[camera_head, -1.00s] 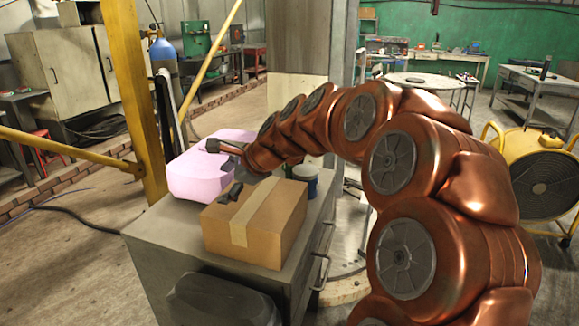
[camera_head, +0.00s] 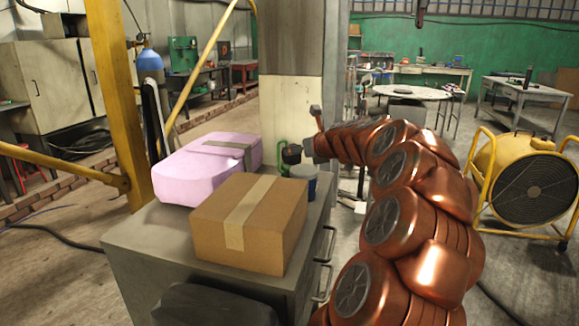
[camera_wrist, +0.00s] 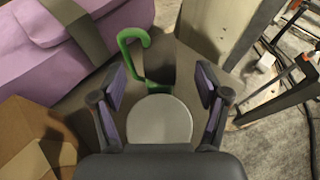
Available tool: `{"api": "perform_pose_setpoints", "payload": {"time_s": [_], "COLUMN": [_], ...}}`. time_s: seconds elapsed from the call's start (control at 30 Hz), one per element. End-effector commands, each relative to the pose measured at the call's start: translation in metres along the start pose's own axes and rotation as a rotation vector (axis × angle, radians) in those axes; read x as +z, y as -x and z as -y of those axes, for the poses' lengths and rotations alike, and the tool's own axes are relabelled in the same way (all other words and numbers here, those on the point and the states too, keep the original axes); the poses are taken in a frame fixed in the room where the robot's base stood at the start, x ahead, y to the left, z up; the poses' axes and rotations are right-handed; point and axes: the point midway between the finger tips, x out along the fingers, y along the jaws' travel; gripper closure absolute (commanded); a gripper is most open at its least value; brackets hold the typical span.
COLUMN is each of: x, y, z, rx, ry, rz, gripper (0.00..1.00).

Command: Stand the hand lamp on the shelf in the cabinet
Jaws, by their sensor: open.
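A green hooked thing, which looks like the hand lamp (camera_wrist: 135,42), stands on a grey worktop in the wrist view, beyond a round grey lid. Its lower part is partly hidden. In the head view only a bit of green (camera_head: 282,149) shows beside my gripper (camera_head: 292,155). My gripper is open and empty; in the wrist view its purple-padded fingers (camera_wrist: 160,88) stand apart, with the hook ahead, a little left of centre. A tall grey cabinet (camera_head: 58,75) stands at the back left; I cannot see a shelf inside it.
A column (camera_head: 290,100) rises behind. A yellow post (camera_head: 120,95) stands left, a yellow fan (camera_head: 520,185) right.

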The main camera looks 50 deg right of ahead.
Motion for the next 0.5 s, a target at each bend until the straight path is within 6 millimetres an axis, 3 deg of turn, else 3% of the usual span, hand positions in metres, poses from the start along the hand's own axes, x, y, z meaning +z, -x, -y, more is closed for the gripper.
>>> {"api": "perform_pose_setpoints", "payload": {"time_s": [0.33,0.5], "x": [0.001,0.000], "y": [-0.040,-0.050], "z": [-0.003,-0.004], "rx": [0.001,0.003], "ry": [0.004,0.004], "rz": [0.002,0.000], "gripper": [0.25,0.25]}}
